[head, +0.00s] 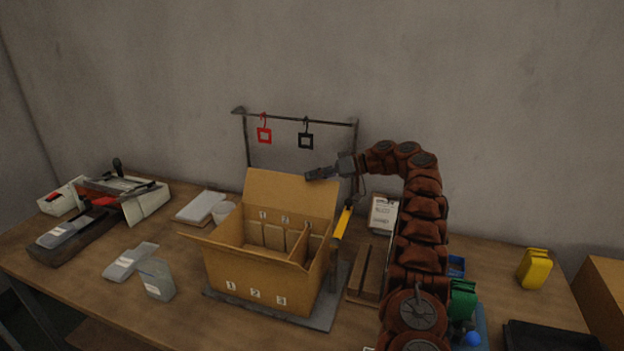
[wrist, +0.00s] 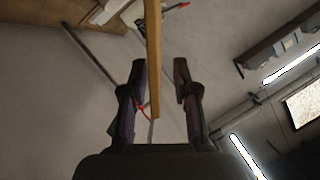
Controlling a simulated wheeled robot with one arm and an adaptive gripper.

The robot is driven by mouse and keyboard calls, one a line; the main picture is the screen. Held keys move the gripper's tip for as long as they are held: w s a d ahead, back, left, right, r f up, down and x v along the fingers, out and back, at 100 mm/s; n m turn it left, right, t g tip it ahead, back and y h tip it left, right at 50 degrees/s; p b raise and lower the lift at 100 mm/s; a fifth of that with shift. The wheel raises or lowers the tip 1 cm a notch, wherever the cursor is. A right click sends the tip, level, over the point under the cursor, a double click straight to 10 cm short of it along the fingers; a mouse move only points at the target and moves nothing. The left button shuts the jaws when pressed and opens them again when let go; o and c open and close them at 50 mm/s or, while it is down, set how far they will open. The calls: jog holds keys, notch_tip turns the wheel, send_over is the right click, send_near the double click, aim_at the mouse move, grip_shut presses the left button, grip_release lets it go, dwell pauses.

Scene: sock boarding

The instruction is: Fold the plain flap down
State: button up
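An open cardboard box (head: 228,264) stands on a grey mat (head: 325,312). Its plain back flap (head: 285,192) stands up, with no marking that I can see. A side flap (head: 197,237) sticks out to the left. My gripper (head: 316,175) is at the top right corner of the back flap. In the wrist view my gripper (wrist: 158,82) has its fingers apart. A thin cardboard edge (wrist: 154,45), seemingly the back flap, runs between them, closer to the left finger. A gap shows at the right finger. Whether the left finger touches is unclear.
A yellow strip (head: 343,222) stands at the box's right. Clear containers (head: 156,279) lie left of it. Wooden blocks (head: 368,273) lie to the right.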

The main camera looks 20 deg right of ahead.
jog(key=shift+w+a+f, duration=0.2)
jog(key=shift+a+f, duration=0.05)
jog(key=shift+a, duration=0.25)
grip_shut()
dwell(0.5)
